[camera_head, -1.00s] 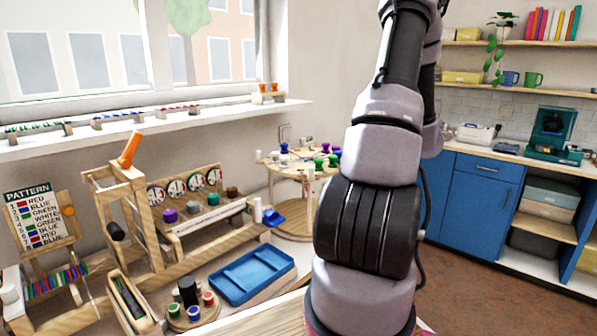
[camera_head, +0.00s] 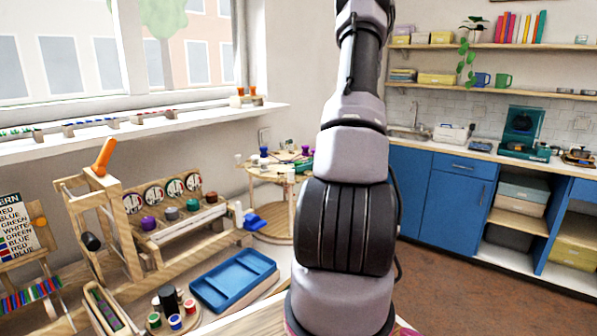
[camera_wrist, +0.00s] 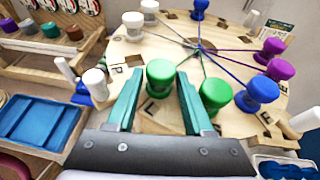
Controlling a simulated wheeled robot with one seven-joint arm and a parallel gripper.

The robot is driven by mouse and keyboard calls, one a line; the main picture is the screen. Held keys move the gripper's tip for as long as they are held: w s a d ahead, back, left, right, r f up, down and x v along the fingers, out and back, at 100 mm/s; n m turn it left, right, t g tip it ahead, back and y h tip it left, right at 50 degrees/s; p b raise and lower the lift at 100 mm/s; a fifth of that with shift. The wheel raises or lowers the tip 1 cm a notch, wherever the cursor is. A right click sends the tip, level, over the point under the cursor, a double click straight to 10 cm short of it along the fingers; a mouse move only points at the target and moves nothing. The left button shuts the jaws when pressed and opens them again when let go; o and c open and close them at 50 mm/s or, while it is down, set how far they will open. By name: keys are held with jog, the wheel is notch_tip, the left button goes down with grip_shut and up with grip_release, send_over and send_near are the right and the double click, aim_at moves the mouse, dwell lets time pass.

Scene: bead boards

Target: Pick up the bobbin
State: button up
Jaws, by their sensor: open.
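A round wooden stand (camera_head: 262,172) carries bobbins in several colours joined by threads to its centre. In the wrist view a green bobbin (camera_wrist: 160,78) stands upright at its near edge. A second green bobbin (camera_wrist: 214,95) stands just to the right, outside the right finger. My gripper (camera_wrist: 159,80) is open, its two teal fingers pointing at the first green bobbin, one on each side of it in the picture. I cannot tell whether the fingertips reach around it. In the head view my arm hides the gripper and part of the stand.
Blue (camera_wrist: 258,94) and purple (camera_wrist: 280,68) bobbins stand further right on the stand, white ones (camera_wrist: 94,84) to the left. A blue tray (camera_head: 234,279) and a rack with spools (camera_head: 171,214) lie left of the stand. Blue cabinets (camera_head: 443,198) stand at the right.

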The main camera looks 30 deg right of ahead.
grip_shut()
